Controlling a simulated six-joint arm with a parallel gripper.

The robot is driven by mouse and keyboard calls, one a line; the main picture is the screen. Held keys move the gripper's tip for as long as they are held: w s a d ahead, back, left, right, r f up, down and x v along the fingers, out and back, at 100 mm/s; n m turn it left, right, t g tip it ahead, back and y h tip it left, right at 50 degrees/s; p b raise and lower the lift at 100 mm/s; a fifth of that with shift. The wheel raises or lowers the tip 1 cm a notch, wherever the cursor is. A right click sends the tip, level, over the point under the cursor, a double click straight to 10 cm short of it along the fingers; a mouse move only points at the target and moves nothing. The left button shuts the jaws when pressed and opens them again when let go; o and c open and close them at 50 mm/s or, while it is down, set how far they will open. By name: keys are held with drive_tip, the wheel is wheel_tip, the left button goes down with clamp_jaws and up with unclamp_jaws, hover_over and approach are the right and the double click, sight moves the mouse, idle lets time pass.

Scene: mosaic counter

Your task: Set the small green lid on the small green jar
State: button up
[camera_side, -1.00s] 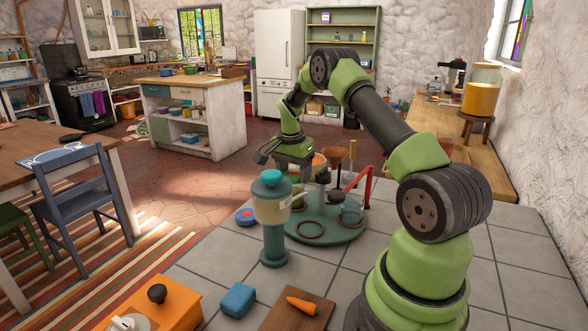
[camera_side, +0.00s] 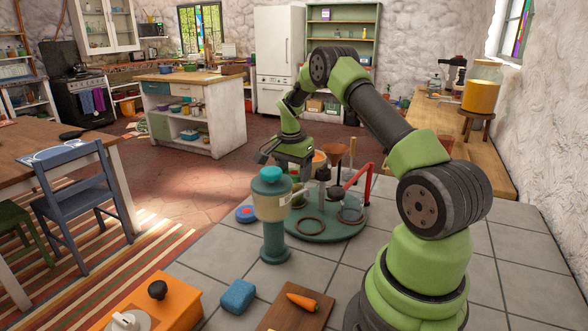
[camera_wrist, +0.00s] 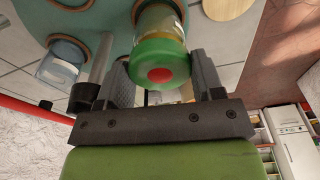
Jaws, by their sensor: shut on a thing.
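In the wrist view the small green lid (camera_wrist: 150,56), with a red spot on its top, sits between the two dark fingers of my gripper (camera_wrist: 162,66), which is shut on it. The small green jar (camera_wrist: 160,26), clear with pale contents, shows directly beyond the lid. The lid covers its mouth in this view; I cannot tell whether lid and jar touch. In the side view my gripper (camera_side: 286,158) is over the left back part of the round teal stand. The lid and jar are hard to make out there, behind the teal-and-cream post (camera_side: 272,205).
A blue sponge (camera_side: 238,296) and a carrot (camera_side: 302,301) are in front. Tiles at right are clear.

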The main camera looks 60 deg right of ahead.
drive_tip(key=shift+f, duration=0.6)
idle(1.3)
drive_tip(key=o, duration=1)
drive_tip(key=shift+r, duration=3.5)
